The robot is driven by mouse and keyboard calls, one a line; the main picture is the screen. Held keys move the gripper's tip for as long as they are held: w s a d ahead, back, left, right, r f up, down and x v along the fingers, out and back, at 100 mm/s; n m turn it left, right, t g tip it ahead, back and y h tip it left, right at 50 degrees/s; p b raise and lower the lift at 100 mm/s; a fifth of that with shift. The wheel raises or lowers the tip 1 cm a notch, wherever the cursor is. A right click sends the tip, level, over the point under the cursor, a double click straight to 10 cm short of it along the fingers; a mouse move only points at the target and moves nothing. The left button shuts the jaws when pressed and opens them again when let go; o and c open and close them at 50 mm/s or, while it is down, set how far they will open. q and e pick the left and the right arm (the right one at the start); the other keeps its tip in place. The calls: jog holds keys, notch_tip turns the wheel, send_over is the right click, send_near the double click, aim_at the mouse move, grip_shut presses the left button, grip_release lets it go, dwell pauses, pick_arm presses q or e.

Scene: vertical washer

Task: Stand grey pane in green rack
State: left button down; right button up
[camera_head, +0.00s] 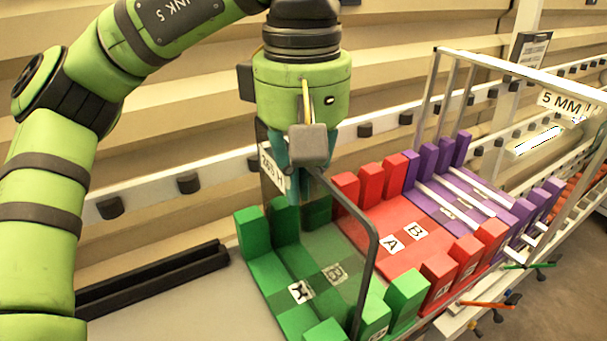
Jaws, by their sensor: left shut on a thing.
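The grey pane (375,243) is see-through with a dark rounded rim, and it stands upright over the right part of the green rack. The green rack (262,274) has a row of blocks at the back and another at the front, with white letter labels on its floor. My left gripper (296,182) points down at the rack's back end and is shut on the pane's upper back edge. The pane's lower edge is hard to make out, so I cannot tell whether it touches the rack floor. My right gripper is not in view.
A red rack (395,215) adjoins the green one on the right, and a purple rack (440,205) lies beyond it. A white metal frame (500,65) stands over the purple rack. Black bars (155,280) lie left of the green rack. The grey surface at front left is clear.

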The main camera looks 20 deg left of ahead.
pick_arm(q)
jog(key=c, duration=1.2)
grip_release()
jog(key=shift+c, duration=0.2)
notch_tip(320, 180, up, 12)
jog(key=shift+s+r, duration=0.1)
